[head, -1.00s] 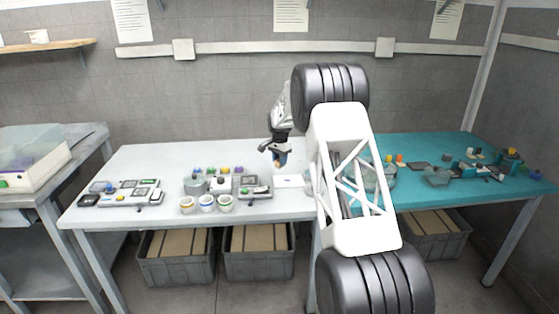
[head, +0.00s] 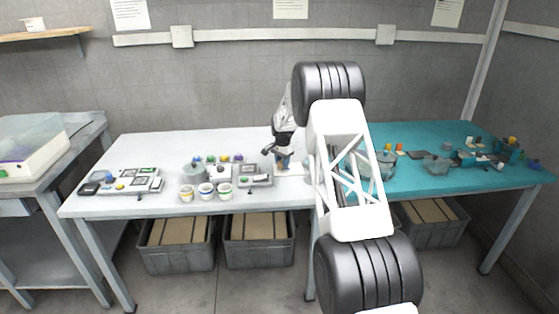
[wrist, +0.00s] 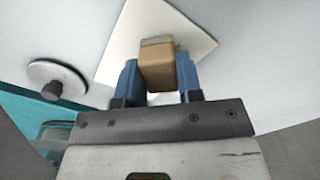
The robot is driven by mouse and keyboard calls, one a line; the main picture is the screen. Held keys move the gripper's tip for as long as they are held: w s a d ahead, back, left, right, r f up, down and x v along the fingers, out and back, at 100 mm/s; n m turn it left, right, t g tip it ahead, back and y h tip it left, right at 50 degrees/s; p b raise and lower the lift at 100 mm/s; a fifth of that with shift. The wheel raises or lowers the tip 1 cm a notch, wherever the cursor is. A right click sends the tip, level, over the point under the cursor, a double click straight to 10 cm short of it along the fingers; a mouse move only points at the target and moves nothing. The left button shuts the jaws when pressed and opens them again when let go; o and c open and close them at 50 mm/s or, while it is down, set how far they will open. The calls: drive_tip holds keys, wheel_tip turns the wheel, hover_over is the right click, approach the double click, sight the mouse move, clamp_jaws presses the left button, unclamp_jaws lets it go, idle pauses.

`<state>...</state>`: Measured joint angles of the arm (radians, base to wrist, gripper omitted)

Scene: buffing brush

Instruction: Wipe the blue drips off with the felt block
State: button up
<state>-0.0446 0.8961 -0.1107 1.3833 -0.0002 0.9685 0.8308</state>
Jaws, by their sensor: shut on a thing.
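My gripper (wrist: 158,78) is shut on the tan felt block (wrist: 157,52), which sits between its two blue fingers in the wrist view. The block is over a pale, flat square panel (wrist: 122,38) on the white table. I cannot tell whether the block touches the panel. In the head view, my gripper (head: 282,160) is low at the right end of the white table, and the panel (head: 293,169) shows beside it. No blue drips can be made out on the visible part of the panel. The area under the block and gripper is hidden.
A grey round disc with a knob (wrist: 54,84) lies left of the panel in the wrist view. In the head view, several cups (head: 206,190) and a grey device (head: 255,175) stand left of my gripper. A teal table top (head: 420,185) with clutter is to the right.

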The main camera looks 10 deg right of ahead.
sight(292, 169)
drive_tip(key=shift+d+f, duration=0.25)
drive_tip(key=shift+d, duration=0.95)
drive_tip(key=shift+s+d+f, duration=0.1)
drive_tip(key=shift+d+f, duration=0.1)
drive_tip(key=shift+d, duration=0.15)
drive_tip(key=shift+d+r, duration=0.15)
drive_tip(key=shift+d, duration=1.35)
drive_tip(key=shift+a, duration=2.05)
drive_tip(key=shift+a+f, duration=0.2)
drive_tip(key=shift+a, duration=0.6)
drive_tip(key=shift+a+r, duration=0.15)
drive_tip(key=shift+a, duration=0.8)
drive_tip(key=shift+r, duration=4.1)
